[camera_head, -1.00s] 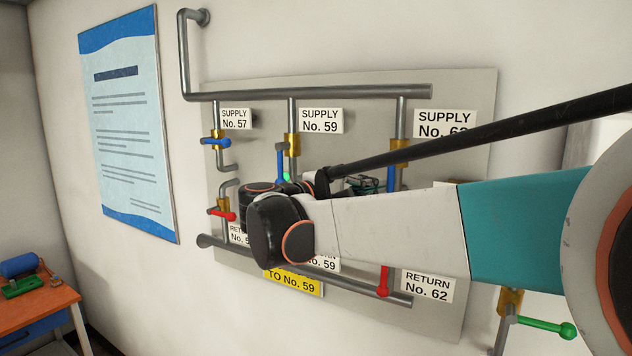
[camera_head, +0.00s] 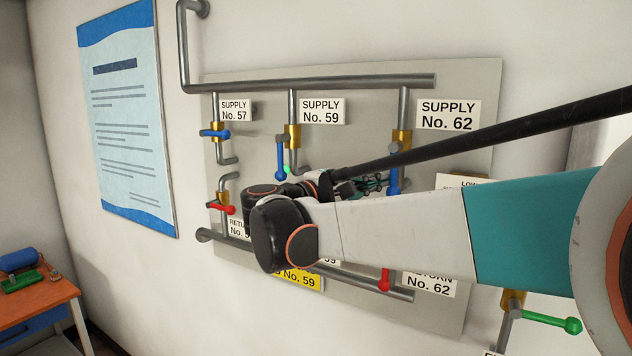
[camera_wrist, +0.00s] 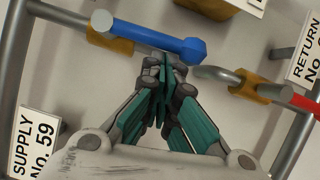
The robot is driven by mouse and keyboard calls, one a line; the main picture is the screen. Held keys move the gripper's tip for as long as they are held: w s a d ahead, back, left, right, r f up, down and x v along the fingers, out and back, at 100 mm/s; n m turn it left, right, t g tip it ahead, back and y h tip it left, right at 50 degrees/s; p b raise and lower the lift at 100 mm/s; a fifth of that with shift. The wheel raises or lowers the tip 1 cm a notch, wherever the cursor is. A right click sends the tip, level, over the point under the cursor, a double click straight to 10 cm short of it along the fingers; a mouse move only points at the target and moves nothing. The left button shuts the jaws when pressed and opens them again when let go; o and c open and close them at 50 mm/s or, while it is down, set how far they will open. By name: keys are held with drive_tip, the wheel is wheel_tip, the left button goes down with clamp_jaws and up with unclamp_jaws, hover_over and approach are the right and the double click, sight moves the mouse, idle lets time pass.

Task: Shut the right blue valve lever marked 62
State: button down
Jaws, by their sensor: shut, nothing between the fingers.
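The blue lever (camera_head: 394,178) of the No. 62 supply valve hangs down along its pipe, below the brass valve body (camera_head: 401,138) and the "SUPPLY No. 62" label (camera_head: 448,114). In the wrist view the blue lever (camera_wrist: 150,38) runs from the brass body to a thick knob end. My gripper (camera_head: 380,183) is just left of the lever's lower end in the head view. In the wrist view my gripper (camera_wrist: 166,62) is shut and empty, with its fingertips close beside the lever near the knob. I cannot tell whether they touch.
A red lever (camera_head: 384,279) is below on the No. 62 return line; it also shows at the wrist view's right edge (camera_wrist: 304,102). Other blue levers are at No. 57 (camera_head: 214,133) and No. 59 (camera_head: 281,155). A green lever (camera_head: 552,321) is lower right.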

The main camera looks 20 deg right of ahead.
drive_tip(key=shift+s+f, duration=0.1)
drive_tip(key=s+d+r+n+t+b, duration=0.1)
drive_tip(key=s+d+n+t, duration=0.2)
drive_tip(key=n, duration=0.7)
drive_tip(key=s+d+r+n+t+b, duration=0.1)
drive_tip(key=s+d+n+t, duration=0.2)
drive_tip(key=n, duration=0.7)
drive_tip(key=s+t, duration=0.2)
drive_tip(key=t, duration=0.1)
drive_tip(key=shift+d+r+b, duration=0.2)
drive_tip(key=shift+r+b, duration=0.15)
drive_tip(key=shift+r, duration=0.05)
drive_tip(key=shift+s+r, duration=0.1)
drive_tip(key=shift+s, duration=0.05)
